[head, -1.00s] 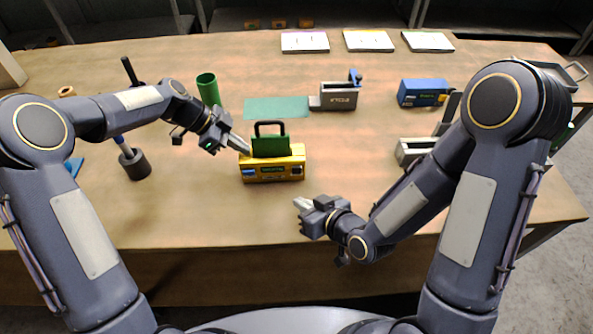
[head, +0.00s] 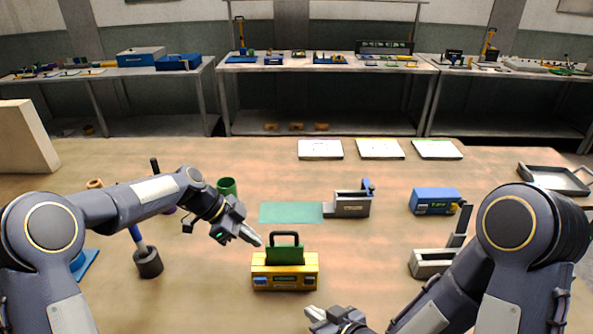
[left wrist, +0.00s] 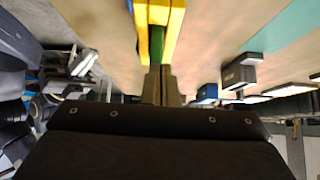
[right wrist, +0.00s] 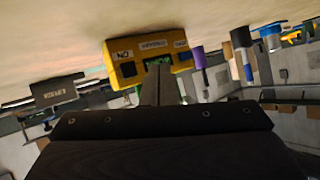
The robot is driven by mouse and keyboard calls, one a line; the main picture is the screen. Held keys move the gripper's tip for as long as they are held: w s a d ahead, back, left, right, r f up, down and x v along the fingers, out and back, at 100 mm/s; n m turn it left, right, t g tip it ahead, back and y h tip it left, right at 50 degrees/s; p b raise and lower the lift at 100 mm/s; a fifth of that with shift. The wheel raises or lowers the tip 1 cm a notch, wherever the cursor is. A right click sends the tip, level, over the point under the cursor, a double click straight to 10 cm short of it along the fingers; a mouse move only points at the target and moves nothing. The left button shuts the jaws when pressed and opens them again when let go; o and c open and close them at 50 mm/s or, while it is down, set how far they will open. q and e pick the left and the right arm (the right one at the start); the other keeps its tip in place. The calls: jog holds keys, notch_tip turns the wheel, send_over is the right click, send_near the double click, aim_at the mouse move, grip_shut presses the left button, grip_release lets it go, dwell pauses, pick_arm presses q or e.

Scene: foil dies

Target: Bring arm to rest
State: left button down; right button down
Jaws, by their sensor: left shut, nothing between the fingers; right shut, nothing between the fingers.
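My left gripper (head: 256,240) is shut and empty, just to the left of and above a yellow box (head: 285,279) on the table. The box carries a green die with a dark handle (head: 285,247) standing in its top. In the left wrist view the shut fingers (left wrist: 160,85) point toward the yellow box (left wrist: 172,22). My right gripper (head: 311,318) is shut and empty near the front of the table, in front of the yellow box. In the right wrist view the yellow box (right wrist: 125,72) lies beyond the shut fingers (right wrist: 157,84).
A green mat (head: 290,212), a grey holder (head: 349,204), a blue box (head: 434,201) and a grey block (head: 433,263) stand on the table. A green cup (head: 227,187) and a dark cylinder (head: 148,263) are at left. A black tray (head: 555,180) is at right. White cards (head: 320,149) lie at the back.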

pick_arm(q)
jog(key=shift+r, duration=0.65)
pick_arm(e)
jog(key=shift+r, duration=0.25)
